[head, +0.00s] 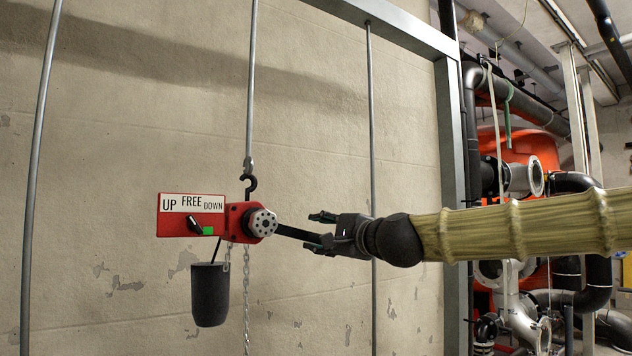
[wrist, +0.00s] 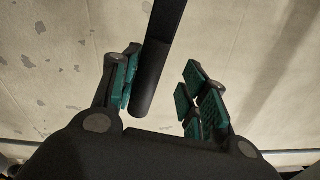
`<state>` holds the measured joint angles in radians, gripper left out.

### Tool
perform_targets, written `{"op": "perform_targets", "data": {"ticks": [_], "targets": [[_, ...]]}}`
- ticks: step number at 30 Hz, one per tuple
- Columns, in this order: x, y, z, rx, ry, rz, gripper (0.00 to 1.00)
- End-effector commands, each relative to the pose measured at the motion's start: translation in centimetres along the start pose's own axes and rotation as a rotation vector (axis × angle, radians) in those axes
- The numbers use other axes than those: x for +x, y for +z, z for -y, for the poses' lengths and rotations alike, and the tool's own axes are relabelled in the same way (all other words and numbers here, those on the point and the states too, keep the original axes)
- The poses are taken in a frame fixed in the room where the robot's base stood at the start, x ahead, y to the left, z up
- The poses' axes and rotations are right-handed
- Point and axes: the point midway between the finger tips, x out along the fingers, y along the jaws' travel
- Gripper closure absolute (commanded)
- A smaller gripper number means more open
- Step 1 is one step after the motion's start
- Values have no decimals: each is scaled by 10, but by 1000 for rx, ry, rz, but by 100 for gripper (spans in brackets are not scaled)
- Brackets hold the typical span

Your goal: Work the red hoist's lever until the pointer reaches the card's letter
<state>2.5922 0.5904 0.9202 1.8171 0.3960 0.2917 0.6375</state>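The red hoist (head: 240,219) hangs from a hook on a rod before the wall. Its black lever (head: 295,232) slants right and slightly down from the grey hub. My gripper (head: 323,229) is at the lever's free end in the head view. In the wrist view, the lever (wrist: 157,62) enters between my gripper's fingers (wrist: 158,92), close to the left pads. A clear gap separates it from the right pads, so the fingers are open; I cannot tell whether the left pads touch. I cannot make out the task's pointer or lettered card.
A black container (head: 210,295) and a chain (head: 246,300) hang below. A thin vertical rod (head: 372,120) stands close by my gripper.

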Motion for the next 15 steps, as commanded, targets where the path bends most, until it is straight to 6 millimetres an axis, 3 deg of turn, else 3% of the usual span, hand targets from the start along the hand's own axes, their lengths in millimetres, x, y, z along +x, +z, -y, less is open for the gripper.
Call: {"op": "perform_targets", "data": {"ticks": [9, 15], "targets": [[0, 0, 2, -5, -1, 0, 57], [0, 5, 19, -49, -1, 2, 57]]}}
